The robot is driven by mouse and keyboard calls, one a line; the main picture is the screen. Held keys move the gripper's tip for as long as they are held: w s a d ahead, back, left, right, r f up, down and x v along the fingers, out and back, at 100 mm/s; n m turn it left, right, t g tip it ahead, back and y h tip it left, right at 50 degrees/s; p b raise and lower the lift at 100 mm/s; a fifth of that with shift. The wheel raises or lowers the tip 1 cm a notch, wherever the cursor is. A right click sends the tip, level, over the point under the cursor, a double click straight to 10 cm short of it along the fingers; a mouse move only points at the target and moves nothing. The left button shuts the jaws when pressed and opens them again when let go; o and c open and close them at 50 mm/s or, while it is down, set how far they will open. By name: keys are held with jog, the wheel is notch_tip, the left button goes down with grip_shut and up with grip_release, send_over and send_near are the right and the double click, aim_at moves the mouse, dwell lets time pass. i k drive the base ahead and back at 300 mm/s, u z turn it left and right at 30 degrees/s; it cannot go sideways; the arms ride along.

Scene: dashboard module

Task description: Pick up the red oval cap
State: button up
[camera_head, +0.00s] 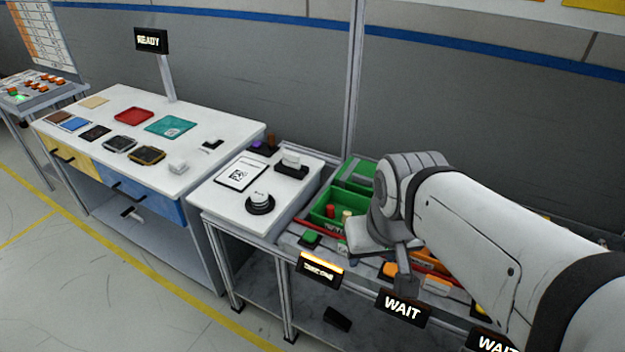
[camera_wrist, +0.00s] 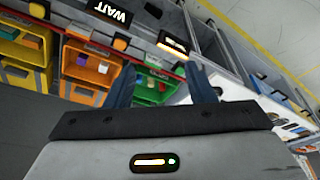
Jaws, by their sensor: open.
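A small red piece (camera_head: 330,211) stands in the green bin (camera_head: 322,222) in the head view, next to a pale piece (camera_head: 347,214). It is too small to tell whether it is the red oval cap. In the head view my arm hides much of the bin rack and most of my gripper.
Lit signs reading WAIT (camera_head: 403,307) hang along the rack's front edge. A white table with a black-and-white knob (camera_head: 260,203) and a label card (camera_head: 240,174) stands to the left. Beyond it is a larger table with trays (camera_head: 134,115). The floor in front is clear.

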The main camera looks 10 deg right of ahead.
aim_at(329, 212)
jog(key=z, duration=2.35)
jog(key=k, duration=0.9)
jog(key=u, duration=1.7)
jog(key=i, duration=0.95)
jog(key=u, duration=0.05)
